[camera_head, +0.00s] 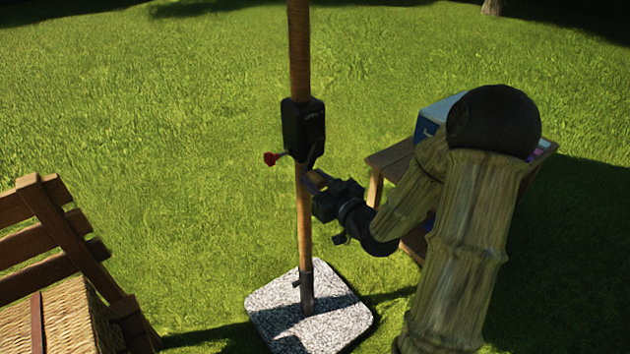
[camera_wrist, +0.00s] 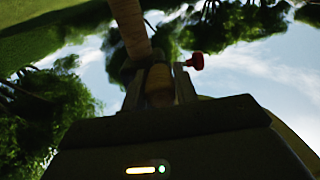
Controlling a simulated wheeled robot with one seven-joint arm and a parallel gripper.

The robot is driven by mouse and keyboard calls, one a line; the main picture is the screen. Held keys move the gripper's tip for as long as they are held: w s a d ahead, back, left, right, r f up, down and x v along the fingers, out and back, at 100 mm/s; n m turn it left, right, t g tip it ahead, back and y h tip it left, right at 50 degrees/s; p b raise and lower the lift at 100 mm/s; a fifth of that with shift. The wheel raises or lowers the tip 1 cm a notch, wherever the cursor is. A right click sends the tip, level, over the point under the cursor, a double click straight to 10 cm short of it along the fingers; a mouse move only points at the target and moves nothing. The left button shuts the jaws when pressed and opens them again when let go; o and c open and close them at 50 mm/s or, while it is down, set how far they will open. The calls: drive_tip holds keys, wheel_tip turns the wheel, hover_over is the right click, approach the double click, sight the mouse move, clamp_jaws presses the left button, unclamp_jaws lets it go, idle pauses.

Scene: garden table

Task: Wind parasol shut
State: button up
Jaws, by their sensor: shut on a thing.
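The wooden parasol pole (camera_head: 299,60) stands upright in a speckled stone base (camera_head: 270,305). A black crank housing (camera_head: 303,128) sits on the pole. A red knob (camera_head: 271,159) sticks out at its left and also shows in the wrist view (camera_wrist: 194,61). A short black crank arm hangs from the housing's lower right. My gripper (camera_head: 316,182) is just below the housing, beside the pole, shut on the tan crank handle (camera_wrist: 159,84). The fingers partly hide the handle. The canopy is out of view.
A wooden side table (camera_head: 391,160) stands right of the pole with a blue and white box (camera_head: 433,118) on it, partly behind my arm. A slatted wooden chair (camera_head: 60,235) with a woven seat is at the lower left. Open grass lies around the pole.

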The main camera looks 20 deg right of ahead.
drive_tip(key=shift+w+d+f, duration=0.2)
drive_tip(key=shift+w+d, duration=0.05)
drive_tip(key=shift+d, duration=0.4)
drive_tip(key=shift+w+d+f, duration=0.15)
drive_tip(key=shift+w+d, duration=0.1)
drive_tip(key=shift+d, duration=0.35)
drive_tip(key=shift+d, duration=0.1)
drive_tip(key=shift+w+d+r+p, duration=0.1)
drive_tip(key=shift+w+d+p, duration=0.15)
drive_tip(key=shift+d, duration=0.4)
drive_tip(key=shift+w+d+p, duration=0.15)
drive_tip(key=shift+w+d, duration=0.1)
drive_tip(key=shift+d, duration=0.35)
drive_tip(key=d, duration=0.1)
drive_tip(key=w+d+r+p, duration=0.1)
drive_tip(key=shift+d+r+p, duration=0.1)
drive_tip(key=shift+d+p, duration=0.2)
